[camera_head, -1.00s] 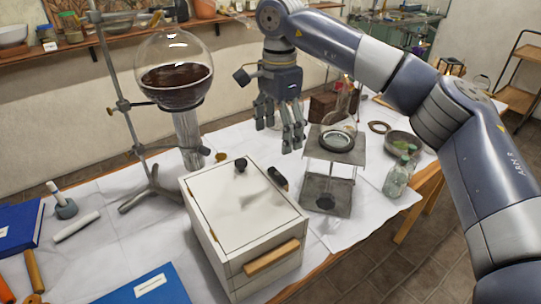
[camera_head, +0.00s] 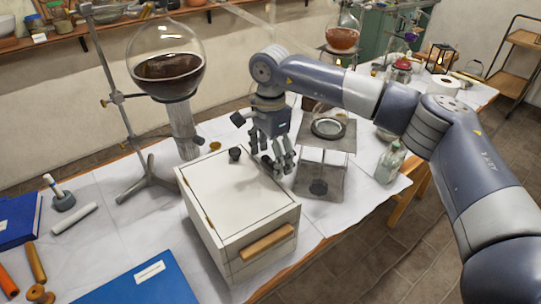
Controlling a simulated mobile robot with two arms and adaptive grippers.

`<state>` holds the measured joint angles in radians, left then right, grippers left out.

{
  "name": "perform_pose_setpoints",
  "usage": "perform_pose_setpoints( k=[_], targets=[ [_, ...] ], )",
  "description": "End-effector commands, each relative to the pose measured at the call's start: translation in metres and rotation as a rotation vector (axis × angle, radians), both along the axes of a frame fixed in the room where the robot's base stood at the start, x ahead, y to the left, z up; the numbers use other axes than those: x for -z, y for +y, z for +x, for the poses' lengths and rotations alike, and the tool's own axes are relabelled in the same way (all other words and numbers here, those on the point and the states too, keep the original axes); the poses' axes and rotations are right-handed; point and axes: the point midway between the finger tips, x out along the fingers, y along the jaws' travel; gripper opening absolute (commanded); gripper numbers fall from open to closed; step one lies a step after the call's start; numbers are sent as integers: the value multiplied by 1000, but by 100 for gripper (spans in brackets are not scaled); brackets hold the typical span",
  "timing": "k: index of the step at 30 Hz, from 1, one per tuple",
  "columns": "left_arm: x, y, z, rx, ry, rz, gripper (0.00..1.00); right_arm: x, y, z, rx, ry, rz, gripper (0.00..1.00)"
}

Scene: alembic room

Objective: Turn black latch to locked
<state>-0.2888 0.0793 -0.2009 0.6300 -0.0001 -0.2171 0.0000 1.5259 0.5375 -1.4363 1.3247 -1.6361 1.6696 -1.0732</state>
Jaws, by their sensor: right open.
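A white box (camera_head: 225,195) with a wooden front handle stands on the covered table. A small black knob (camera_head: 235,154) sits on its lid. The black latch (camera_head: 267,164) is at the right edge of the lid, partly hidden by my right gripper's fingers. My right gripper (camera_head: 279,169) points down, open, right at the latch; I cannot tell whether the fingers touch it. The latch's exact angle is hard to see. My left gripper is not in view.
A round flask of dark liquid (camera_head: 166,70) on a metal stand (camera_head: 150,185) is left behind the box. A grey stand (camera_head: 322,175) with a glass dish is close right of the gripper. A glass bottle (camera_head: 390,162) and blue books (camera_head: 140,285) are also on the table.

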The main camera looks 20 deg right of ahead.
Motion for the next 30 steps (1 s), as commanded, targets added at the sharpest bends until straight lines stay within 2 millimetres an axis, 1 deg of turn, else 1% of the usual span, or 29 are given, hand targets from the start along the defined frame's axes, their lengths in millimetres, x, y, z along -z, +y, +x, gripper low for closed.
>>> perform_pose_setpoints(
  k=[2, 3, 8, 9, 12, 20, 26, 30],
  targets=[
    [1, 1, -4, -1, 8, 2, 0, 0, 0, 0, 0, 0, 0, 78],
    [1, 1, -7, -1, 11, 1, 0, 0, 0, 0, 0, 0, 0, 74],
    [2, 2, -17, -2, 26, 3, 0, 0, 0, 0, 0, 0, 0, 38],
    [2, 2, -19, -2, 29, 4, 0, 0, 0, 0, 0, 0, 0, 34],
    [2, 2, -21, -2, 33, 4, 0, 0, 0, 0, 0, 0, 1, 34],
    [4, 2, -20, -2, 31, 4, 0, 0, 0, 0, 31, 0, 1, 34],
    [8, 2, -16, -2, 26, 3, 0, 1, 1, 0, 131, 1, 2, 34],
    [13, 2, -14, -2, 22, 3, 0, 1, 1, 0, 243, 1, 3, 34]
  ],
)
